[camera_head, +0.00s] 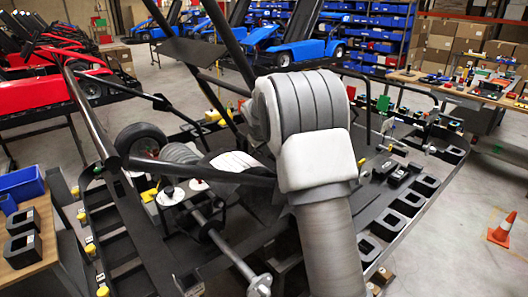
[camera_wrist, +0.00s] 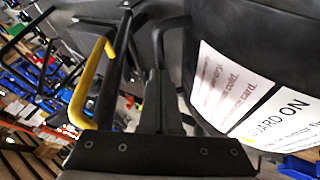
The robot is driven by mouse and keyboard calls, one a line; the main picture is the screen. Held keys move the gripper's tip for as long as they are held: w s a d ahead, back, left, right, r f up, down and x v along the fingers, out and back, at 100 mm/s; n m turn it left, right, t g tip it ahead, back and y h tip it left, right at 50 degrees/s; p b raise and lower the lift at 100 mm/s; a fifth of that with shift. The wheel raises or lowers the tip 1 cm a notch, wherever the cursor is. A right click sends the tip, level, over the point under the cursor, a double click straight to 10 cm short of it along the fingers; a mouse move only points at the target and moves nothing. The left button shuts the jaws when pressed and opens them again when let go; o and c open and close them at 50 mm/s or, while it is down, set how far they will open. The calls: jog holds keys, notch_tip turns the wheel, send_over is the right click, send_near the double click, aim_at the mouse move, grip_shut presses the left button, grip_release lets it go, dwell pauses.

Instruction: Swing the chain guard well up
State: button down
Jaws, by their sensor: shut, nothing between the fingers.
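In the wrist view a large dark panel (camera_wrist: 240,30) fills the upper right. It carries a white label (camera_wrist: 275,110) with red print and the words "GUARD ON", so I take it for the chain guard. My gripper (camera_wrist: 157,75) points up from the bottom of the wrist view, its dark fingers shut and empty. It is just left of the labelled panel; I cannot tell whether they touch. A bent yellow bar (camera_wrist: 92,80) and a black bar stand left of the fingers.
The black kart frame (camera_head: 92,120) on its stand surrounds my arm, with a wheel (camera_head: 141,139) at left. Black holders (camera_head: 405,203) line the right side. A blue bin (camera_head: 20,183) is at left. An orange cone (camera_head: 503,228) stands on open floor at right.

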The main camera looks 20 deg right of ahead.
jog(key=w+d+f, duration=0.2)
jog(key=d, duration=0.3)
jog(key=shift+w+d+f, duration=0.15)
jog(key=shift+w+d, duration=0.05)
jog(key=shift+d, duration=0.15)
dwell(0.3)
